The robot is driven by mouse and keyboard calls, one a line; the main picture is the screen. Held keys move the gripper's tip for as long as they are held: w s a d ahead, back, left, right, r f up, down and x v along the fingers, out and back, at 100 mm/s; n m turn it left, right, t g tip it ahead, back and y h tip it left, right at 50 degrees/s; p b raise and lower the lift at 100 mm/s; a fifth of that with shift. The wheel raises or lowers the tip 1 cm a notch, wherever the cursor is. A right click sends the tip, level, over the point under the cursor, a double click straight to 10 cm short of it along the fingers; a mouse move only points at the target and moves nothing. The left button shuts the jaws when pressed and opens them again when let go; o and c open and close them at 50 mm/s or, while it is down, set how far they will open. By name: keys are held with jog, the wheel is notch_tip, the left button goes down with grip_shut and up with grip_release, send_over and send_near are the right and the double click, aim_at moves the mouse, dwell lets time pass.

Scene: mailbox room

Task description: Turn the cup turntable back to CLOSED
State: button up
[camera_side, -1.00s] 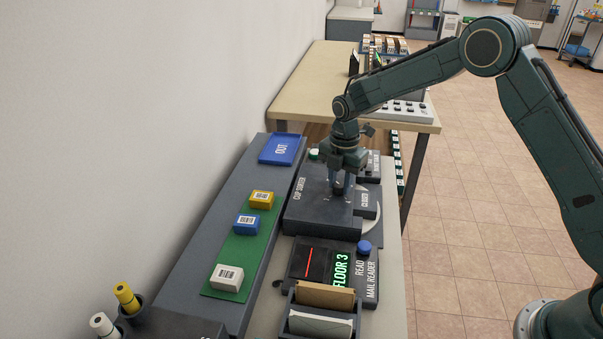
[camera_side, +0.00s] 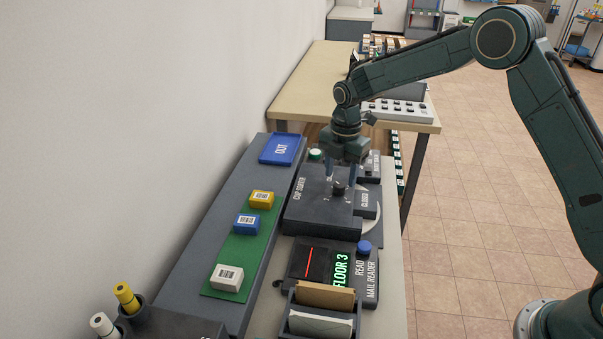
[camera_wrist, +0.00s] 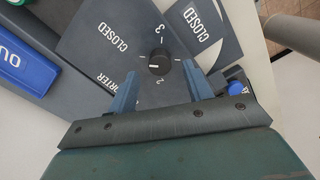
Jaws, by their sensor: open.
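The cup sorter (camera_side: 312,217) is a dark grey box with a round black knob (camera_side: 339,187) on top. In the wrist view the knob (camera_wrist: 158,62) has CLOSED printed to its upper left, 3 above and 2 below. Its white pointer line faces left, roughly to the CLOSED side; exact alignment is hard to tell. A pale turntable edge (camera_side: 371,223) shows at the box's right, beside a second CLOSED plate (camera_side: 366,204). My gripper (camera_side: 341,177) is open and empty just above the knob, with its fingers on either side of it in the wrist view (camera_wrist: 160,68).
The mail reader (camera_side: 308,262) reads FLOOR 3 and has a blue button (camera_side: 364,247). Yellow, blue and white parcels lie on a green strip (camera_side: 243,250) at left, below a blue OUT tray (camera_side: 281,149). A holder (camera_side: 320,310) stands in front.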

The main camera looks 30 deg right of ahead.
aim_at(340, 185)
notch_tip(340, 185, up, 11)
dwell(0.4)
jog(key=shift+s, duration=0.15)
jog(key=s+d+r+m+t, duration=0.1)
jog(key=s+r+m, duration=0.45)
jog(key=s, duration=0.35)
jog(key=s+d+r+m+t, duration=0.1)
jog(key=s+r+m+t, duration=0.1)
jog(key=s+r+m, duration=0.45)
jog(key=s+d+f+m+t, duration=0.1)
jog(key=s+m, duration=0.8)
jog(key=s, duration=1.1)
jog(key=shift+s+f+m+t, duration=0.2)
jog(key=shift+f+m+t, duration=0.1)
jog(key=shift+f+t, duration=0.55)
